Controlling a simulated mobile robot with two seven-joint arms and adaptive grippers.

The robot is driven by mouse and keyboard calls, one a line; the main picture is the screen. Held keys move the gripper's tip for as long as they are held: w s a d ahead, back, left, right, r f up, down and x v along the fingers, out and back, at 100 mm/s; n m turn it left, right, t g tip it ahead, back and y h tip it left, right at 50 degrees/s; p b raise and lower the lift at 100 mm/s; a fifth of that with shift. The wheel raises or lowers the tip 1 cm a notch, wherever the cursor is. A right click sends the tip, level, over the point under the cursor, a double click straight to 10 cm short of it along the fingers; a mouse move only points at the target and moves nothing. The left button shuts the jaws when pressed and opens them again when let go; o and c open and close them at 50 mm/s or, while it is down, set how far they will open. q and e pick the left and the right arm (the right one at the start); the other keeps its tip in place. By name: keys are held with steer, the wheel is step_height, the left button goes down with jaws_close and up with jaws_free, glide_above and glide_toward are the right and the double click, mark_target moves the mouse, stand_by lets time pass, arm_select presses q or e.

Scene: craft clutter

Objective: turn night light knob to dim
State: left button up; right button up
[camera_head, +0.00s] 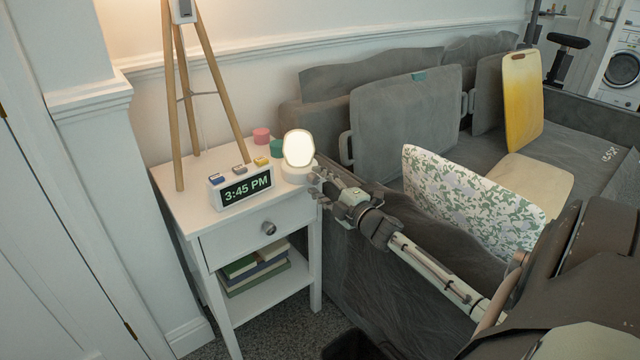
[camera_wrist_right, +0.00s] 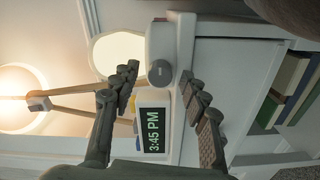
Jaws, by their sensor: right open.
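The night light (camera_head: 298,150) stands on the right corner of the white nightstand, its rounded panel glowing. In the right wrist view its lit panel (camera_wrist_right: 112,52) and white base (camera_wrist_right: 160,38) show rotated sideways. The round grey knob (camera_wrist_right: 160,72) on the base is seen between the fingertips; contact cannot be told. My right gripper (camera_head: 319,186) reaches in from the right, its fingers close to the base. In the wrist view the right gripper (camera_wrist_right: 160,84) is open, one finger on each side of the knob. In the head view the knob is hidden. My left gripper is not in view.
A clock (camera_head: 242,190) reading 3:45 PM stands left of the night light. Small pink (camera_head: 261,135) and green (camera_head: 277,147) containers are behind it. A wooden tripod (camera_head: 192,90) stands at the nightstand's back. A grey sofa (camera_head: 345,250) lies right of the nightstand (camera_head: 180,195).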

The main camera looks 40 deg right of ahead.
steer(key=shift+s, duration=0.15)
steer(key=shift+s+f, duration=0.1)
steer(key=shift+s, duration=0.25)
steer(key=s+a, duration=0.1)
steer(key=s, duration=1)
steer(key=shift+a, duration=0.15)
